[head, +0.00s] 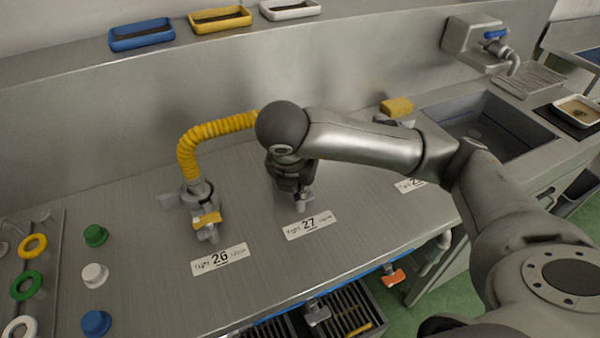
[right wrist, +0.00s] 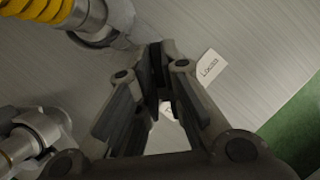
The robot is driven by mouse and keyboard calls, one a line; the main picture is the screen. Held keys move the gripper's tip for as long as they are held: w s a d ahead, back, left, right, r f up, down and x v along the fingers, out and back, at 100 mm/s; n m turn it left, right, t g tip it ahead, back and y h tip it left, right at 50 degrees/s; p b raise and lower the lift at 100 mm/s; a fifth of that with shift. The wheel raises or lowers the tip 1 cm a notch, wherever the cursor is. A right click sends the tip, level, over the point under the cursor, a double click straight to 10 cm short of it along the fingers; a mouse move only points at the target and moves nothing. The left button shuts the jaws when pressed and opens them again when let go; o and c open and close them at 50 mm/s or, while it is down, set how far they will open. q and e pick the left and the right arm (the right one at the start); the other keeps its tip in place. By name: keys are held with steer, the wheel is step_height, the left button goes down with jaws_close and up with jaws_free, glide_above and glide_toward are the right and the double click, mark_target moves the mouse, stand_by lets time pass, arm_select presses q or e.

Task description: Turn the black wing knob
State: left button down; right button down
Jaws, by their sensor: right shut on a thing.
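My right gripper (head: 290,180) reaches down from above at the fitting behind label 27 (head: 309,224). In the right wrist view its fingers (right wrist: 160,82) are closed on a dark, narrow piece (right wrist: 157,64), which I take for the black wing knob. The fingers and arm hide most of this knob and its valve in the head view. A small grey part of the fitting (head: 301,205) shows below the gripper. I cannot tell how far the knob is turned. My left gripper is in neither view.
A valve with a yellow knob (head: 207,219) stands left behind label 26 (head: 219,258). A yellow corrugated hose (head: 190,150) rises beside the gripper. Green, white and blue knobs (head: 95,275) stand at left. A sink (head: 487,130) and yellow sponge (head: 397,107) lie to the right.

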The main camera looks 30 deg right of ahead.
steer(key=m+p, duration=0.1)
steer(key=m, duration=0.1)
steer(key=m+g+p, duration=0.1)
steer(key=p, duration=0.1)
steer(key=m+g+h+p, duration=0.1)
steer(key=m+p, duration=0.1)
steer(key=shift+w+r+m, duration=0.15)
steer(key=shift+r+m, duration=0.15)
steer(key=m+g+p, duration=0.1)
steer(key=m+p, duration=0.1)
steer(key=shift+f+m, duration=0.1)
steer(key=shift+m, duration=0.3)
steer(key=shift+f+m+g+p, duration=0.1)
steer(key=shift+m+g+p, duration=0.2)
steer(key=shift+m+p, duration=0.4)
steer(key=shift+w, duration=0.1)
steer(key=c, duration=1.6)
jaws_free()
steer(key=shift+f, duration=0.1)
steer(key=shift+o, duration=0.2)
steer(key=v, duration=1.2)
steer(key=shift+a, duration=0.2)
